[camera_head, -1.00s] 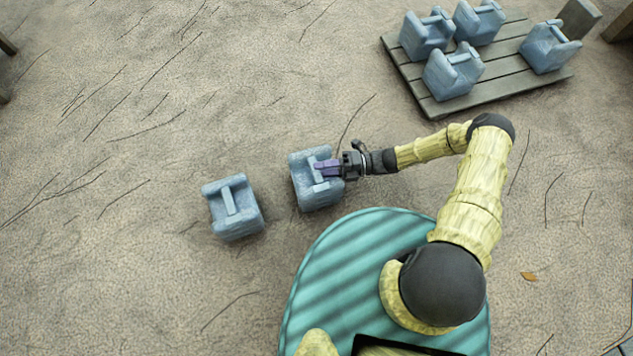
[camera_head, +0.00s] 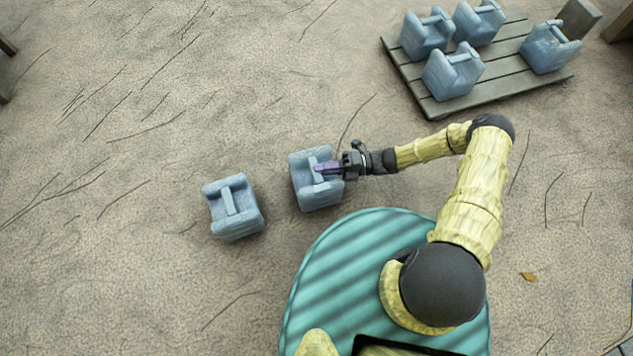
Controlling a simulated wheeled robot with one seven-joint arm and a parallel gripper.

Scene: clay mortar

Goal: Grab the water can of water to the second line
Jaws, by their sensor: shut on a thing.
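A blue-grey water can (camera_head: 307,191) with a top handle stands upright on the ground left of my arm. My gripper (camera_head: 322,169) reaches it from the right, and its purple fingers are shut on the can's handle. The fingers cover part of the handle. A second, similar can (camera_head: 232,207) stands on the ground just to the left, apart from the first. No marked lines on the ground that are clearly part of the task can be told from the dark cracks.
A grey plank pallet (camera_head: 500,82) at the top right bears several more blue cans (camera_head: 453,72). A grey block (camera_head: 579,17) stands behind it. A small brown leaf (camera_head: 528,276) lies at the right. The ground at left is clear.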

